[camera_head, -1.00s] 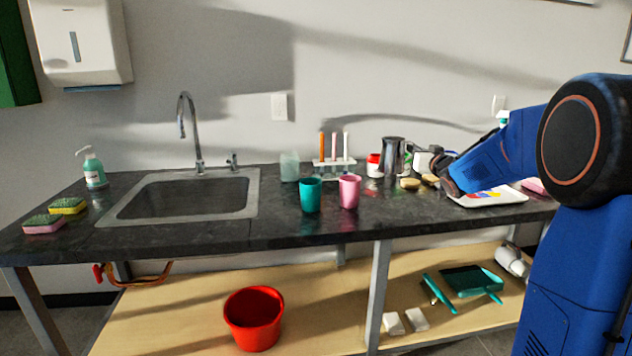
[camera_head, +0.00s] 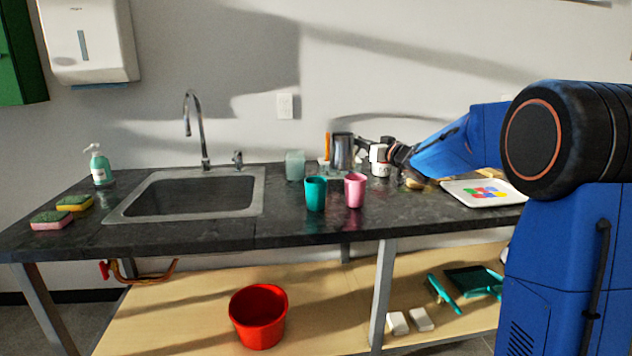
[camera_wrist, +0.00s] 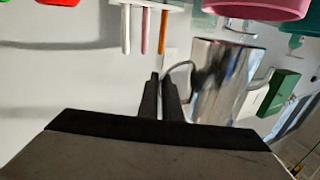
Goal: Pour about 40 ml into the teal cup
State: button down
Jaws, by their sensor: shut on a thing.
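The teal cup (camera_head: 315,194) stands upright on the dark counter, left of a pink cup (camera_head: 355,190). The teal cup also shows at the upper right edge of the wrist view (camera_wrist: 301,27), partly cut off. A shiny metal pitcher (camera_head: 341,151) is behind and above the two cups in the head view, roughly upright. In the wrist view the pitcher (camera_wrist: 226,82) is just right of my gripper fingers. My gripper (camera_wrist: 161,97) is shut on the pitcher's handle; its fingertips are small and dark in the head view (camera_head: 362,143). The liquid inside is hidden.
The pink cup is close beside the teal cup. A pale translucent container (camera_head: 295,165) stands behind the teal cup. A white tray (camera_head: 455,190) lies right; the sink (camera_head: 115,212) is left.

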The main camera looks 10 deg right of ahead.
jog(key=shift+s+a+r, duration=0.1)
jog(key=shift+s+a+r+n, duration=0.15)
jog(key=shift+a+n, duration=0.15)
jog(key=shift+n, duration=0.25)
jog(key=shift+s+a+r+n, duration=0.15)
jog(key=shift+a+n, duration=0.1)
jog(key=shift+n, duration=0.3)
jog(key=a+r+n, duration=0.1)
jog(key=s+a+r+n, duration=0.1)
jog(key=r+n, duration=0.1)
jog(key=shift+s+a, duration=0.15)
jog(key=shift+a, duration=0.1)
jog(key=shift+s+a+r+n+y, duration=0.1)
jog(key=shift+s+a+r+n, duration=0.2)
jog(key=shift+a+n, duration=0.65)
jog(key=shift+s+a+r+n+y, duration=0.1)
jog(key=shift+s+a+r+n, duration=0.3)
jog(key=shift+n, duration=0.9)
jog(key=shift+s+a+r+n+y, duration=0.1)
jog(key=shift+s+a+n, duration=0.3)
jog(key=shift+a+n, duration=0.65)
jog(key=shift+s+a+r+n, duration=0.15)
jog(key=shift+r+n, duration=0.25)
jog(key=shift+n, duration=0.2)
jog(key=shift+w+d, duration=0.25)
jog(key=shift+d, duration=0.05)
